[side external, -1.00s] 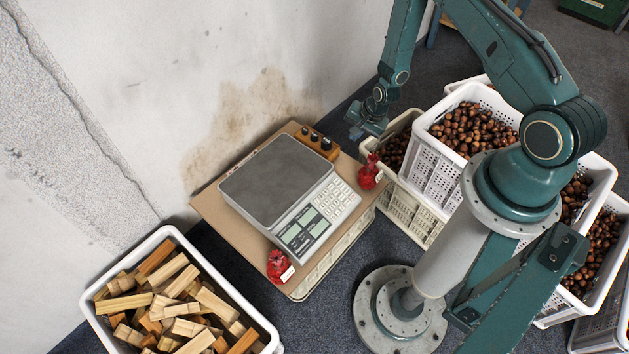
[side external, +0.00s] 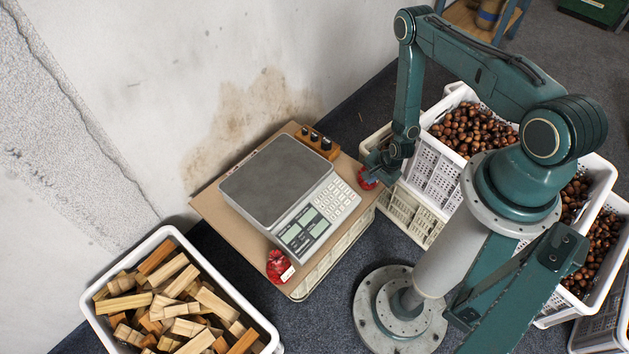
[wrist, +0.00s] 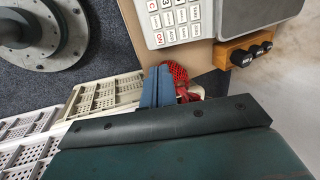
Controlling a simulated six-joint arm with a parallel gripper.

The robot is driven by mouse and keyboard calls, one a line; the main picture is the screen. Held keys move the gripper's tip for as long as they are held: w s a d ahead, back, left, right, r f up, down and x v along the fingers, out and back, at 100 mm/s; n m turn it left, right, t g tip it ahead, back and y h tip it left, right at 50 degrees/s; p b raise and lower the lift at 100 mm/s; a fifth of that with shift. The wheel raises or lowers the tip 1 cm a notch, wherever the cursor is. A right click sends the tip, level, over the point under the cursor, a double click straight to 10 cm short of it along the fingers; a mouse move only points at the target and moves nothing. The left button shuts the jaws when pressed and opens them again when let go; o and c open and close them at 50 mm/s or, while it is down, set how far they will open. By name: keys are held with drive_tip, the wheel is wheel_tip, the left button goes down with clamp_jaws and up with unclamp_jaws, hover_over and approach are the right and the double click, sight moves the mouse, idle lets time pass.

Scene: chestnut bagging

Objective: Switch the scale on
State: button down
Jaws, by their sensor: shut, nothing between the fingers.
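The scale (side external: 277,183) stands on a brown board, with a grey pan and a white front panel. Its panel carries greenish displays (side external: 300,232) and a keypad (side external: 333,199). The keypad also shows at the top of the wrist view (wrist: 175,19). My gripper (side external: 372,170) is right of the keypad, over the right edge of the board, apart from the keys. In the wrist view its blue fingers (wrist: 157,72) are together and empty, just in front of a red net bag (wrist: 179,74). In the side view the gripper partly hides this bag (side external: 366,181).
Another red net bag (side external: 279,266) lies at the board's front corner. A wooden block with black knobs (side external: 317,141) stands behind the scale. A crate of wood pieces (side external: 262,322) is at lower left. Chestnut crates (side external: 437,177) stand at right. The wall is behind.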

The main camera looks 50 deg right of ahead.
sight(353, 196)
drive_tip(key=shift+f, duration=0.15)
drive_tip(key=shift+x, duration=6.9)
drive_tip(key=shift+w, duration=0.15)
drive_tip(key=shift+w+f, duration=0.1)
drive_tip(key=shift+f, duration=0.6)
drive_tip(key=shift+a+r, duration=0.1)
drive_tip(key=shift+r, duration=0.05)
drive_tip(key=v, duration=0.8)
drive_tip(key=shift+r, duration=0.35)
